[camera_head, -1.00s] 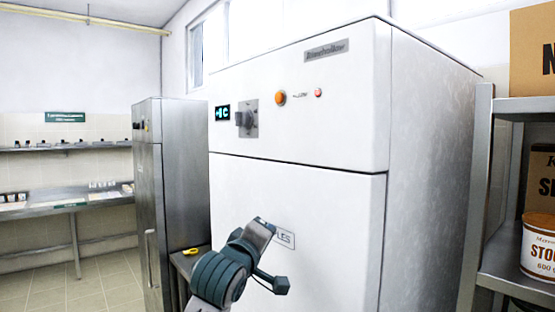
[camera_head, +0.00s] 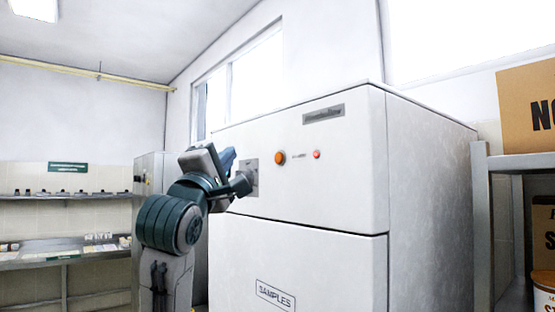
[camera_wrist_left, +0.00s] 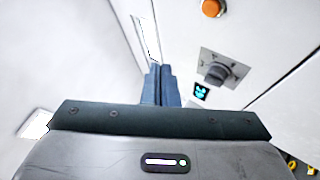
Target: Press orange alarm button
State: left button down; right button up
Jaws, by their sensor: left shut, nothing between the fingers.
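The orange alarm button (camera_head: 280,158) is a round knob on the upper panel of a white cabinet (camera_head: 310,220). It also shows at the top edge of the left wrist view (camera_wrist_left: 211,8). My left gripper (camera_head: 229,158) is raised in front of the panel, left of the button and apart from it in the picture. In the left wrist view its two blue fingers (camera_wrist_left: 160,84) are together with nothing between them. My right gripper is not in view.
A small red light (camera_head: 317,155) sits right of the button. A rotary switch (camera_wrist_left: 217,73) and a lit display (camera_wrist_left: 201,92) are on the same panel; my arm covers much of them in the head view. A shelf with a cardboard box (camera_head: 530,105) stands at the right.

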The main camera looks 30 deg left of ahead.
aim_at(279, 158)
pick_arm(q)
jog(key=w+d+p, duration=0.3)
jog(key=w, duration=0.5)
jog(key=shift+d, duration=0.2)
dwell(0.4)
dwell(1.1)
jog(key=shift+w, duration=0.15)
dwell(0.5)
jog(key=shift+w+d, duration=0.2)
jog(key=shift+w, duration=0.15)
